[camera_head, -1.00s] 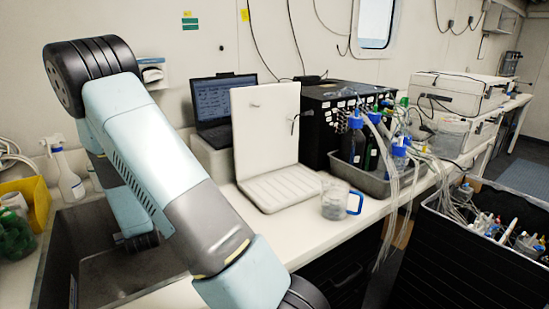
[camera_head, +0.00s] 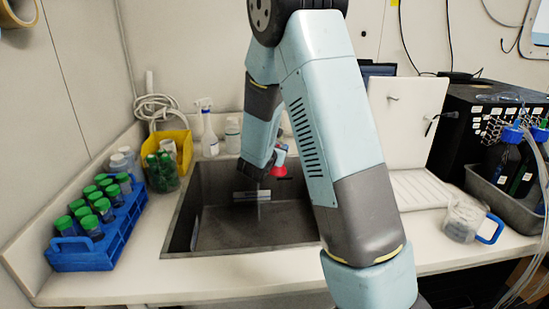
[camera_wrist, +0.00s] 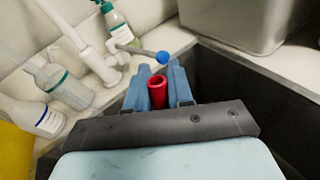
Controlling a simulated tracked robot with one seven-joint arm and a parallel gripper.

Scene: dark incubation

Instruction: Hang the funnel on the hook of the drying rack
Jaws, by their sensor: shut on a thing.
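The red funnel (camera_head: 279,171) is at the back edge of the sink in the head view, beside the end of my forearm. In the wrist view the red funnel (camera_wrist: 157,92) shows as a red tube between the two blue fingers of my gripper (camera_wrist: 162,82), which is shut on it. In the head view my gripper (camera_head: 279,155) is small and partly hidden behind my arm. The drying rack (camera_head: 409,112) is a white upright board with a ribbed tray, right of the sink. It bears a small peg and a dark hook (camera_head: 431,125) at its right side.
The sink (camera_head: 215,235) lies below my gripper. A blue tube rack (camera_head: 95,262), yellow bin (camera_head: 180,142) and spray bottle (camera_head: 209,138) stand left of and behind it. A jug (camera_head: 462,225) stands before the drying rack. A faucet (camera_wrist: 85,50) is close in the wrist view.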

